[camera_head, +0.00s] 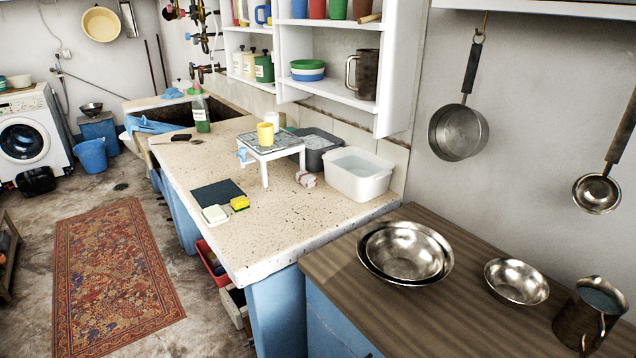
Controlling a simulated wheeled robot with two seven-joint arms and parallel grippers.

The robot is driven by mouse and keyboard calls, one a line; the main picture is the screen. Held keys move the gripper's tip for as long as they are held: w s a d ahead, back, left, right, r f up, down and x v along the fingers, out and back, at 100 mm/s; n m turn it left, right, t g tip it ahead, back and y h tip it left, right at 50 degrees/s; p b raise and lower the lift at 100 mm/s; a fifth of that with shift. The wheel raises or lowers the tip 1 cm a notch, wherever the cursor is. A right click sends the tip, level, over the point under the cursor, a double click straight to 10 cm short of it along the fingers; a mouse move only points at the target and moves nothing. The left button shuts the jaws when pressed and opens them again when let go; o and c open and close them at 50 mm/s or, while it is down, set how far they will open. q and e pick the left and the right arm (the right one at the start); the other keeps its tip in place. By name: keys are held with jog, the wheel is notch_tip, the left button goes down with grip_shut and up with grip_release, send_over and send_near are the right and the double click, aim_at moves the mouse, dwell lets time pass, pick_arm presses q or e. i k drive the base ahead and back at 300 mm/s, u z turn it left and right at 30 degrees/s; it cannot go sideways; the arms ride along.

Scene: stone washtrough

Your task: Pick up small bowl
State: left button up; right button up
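A small metal bowl (516,281) stands upright on the brown wooden counter (470,318) at the lower right. It looks empty. To its left stands a larger pair of nested metal bowls (404,251), apart from it. Another small metal bowl (91,108) sits far off at the back left, on a blue stand (98,129). Neither of my grippers shows in the head view.
A dark metal jug (588,314) stands close to the right of the small bowl. A pan (459,131) and a ladle (597,193) hang on the wall above. A white tub (357,174) and a small table (270,146) stand on the speckled counter. The wooden counter's front part is clear.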

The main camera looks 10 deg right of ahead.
aim_at(515, 284)
jog(key=k, duration=1)
jog(key=u, duration=1.75)
jog(key=i, duration=0.8)
jog(key=z, duration=3.25)
